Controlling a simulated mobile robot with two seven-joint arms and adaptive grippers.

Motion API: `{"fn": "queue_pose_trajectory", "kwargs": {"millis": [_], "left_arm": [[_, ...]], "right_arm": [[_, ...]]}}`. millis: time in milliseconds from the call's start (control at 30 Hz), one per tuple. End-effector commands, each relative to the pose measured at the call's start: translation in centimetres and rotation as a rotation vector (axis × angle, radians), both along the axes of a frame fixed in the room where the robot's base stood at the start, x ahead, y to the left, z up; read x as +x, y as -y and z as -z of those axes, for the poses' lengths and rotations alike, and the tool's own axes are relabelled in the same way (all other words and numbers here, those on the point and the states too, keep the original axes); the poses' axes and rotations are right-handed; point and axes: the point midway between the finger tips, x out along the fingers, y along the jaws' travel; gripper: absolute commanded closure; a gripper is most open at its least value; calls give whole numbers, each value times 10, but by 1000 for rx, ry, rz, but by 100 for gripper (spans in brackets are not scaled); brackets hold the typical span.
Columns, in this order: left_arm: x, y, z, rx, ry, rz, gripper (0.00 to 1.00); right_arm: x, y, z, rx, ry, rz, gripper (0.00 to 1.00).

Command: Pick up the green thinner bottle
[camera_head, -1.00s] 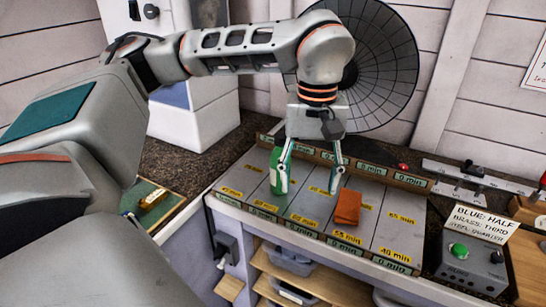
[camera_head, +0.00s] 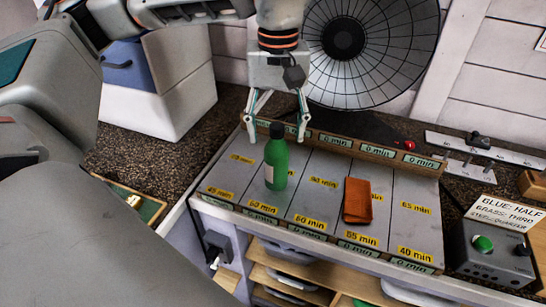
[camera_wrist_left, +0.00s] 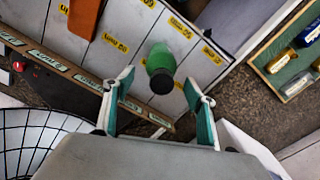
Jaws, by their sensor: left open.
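The green thinner bottle (camera_head: 276,164), with a dark cap and a pale label, stands upright on the grey board of marked lanes (camera_head: 323,203). My left gripper (camera_head: 277,138) is open and empty, fingers pointing down. In the head view its fingertips show on either side of the bottle's cap, and the bottle appears in front of them. In the left wrist view the bottle (camera_wrist_left: 160,62) shows cap towards the camera, between and beyond the open fingertips (camera_wrist_left: 160,78). I see no contact. My right gripper is not in view.
A folded orange cloth (camera_head: 357,200) lies on the board to the right of the bottle. A low strip of "0 min" labels (camera_head: 335,141) runs along the back. A grey button box (camera_head: 487,254) is at the right. A round black fan-like disc (camera_head: 360,50) stands behind.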

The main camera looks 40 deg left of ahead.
Motion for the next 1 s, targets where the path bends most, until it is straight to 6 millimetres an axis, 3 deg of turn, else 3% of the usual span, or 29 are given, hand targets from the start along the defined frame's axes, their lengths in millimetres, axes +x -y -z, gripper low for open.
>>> {"fn": "queue_pose_trajectory", "kwargs": {"millis": [500,833,867,1000], "left_arm": [[-8,5,63,-1,-4,1,44],[-7,5,71,-1,-1,0,44],[-7,5,71,-1,-1,0,46],[-7,5,71,-1,-2,0,83]], "right_arm": [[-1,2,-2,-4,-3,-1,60],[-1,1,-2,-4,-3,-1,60],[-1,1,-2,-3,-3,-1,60],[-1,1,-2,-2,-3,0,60]]}}
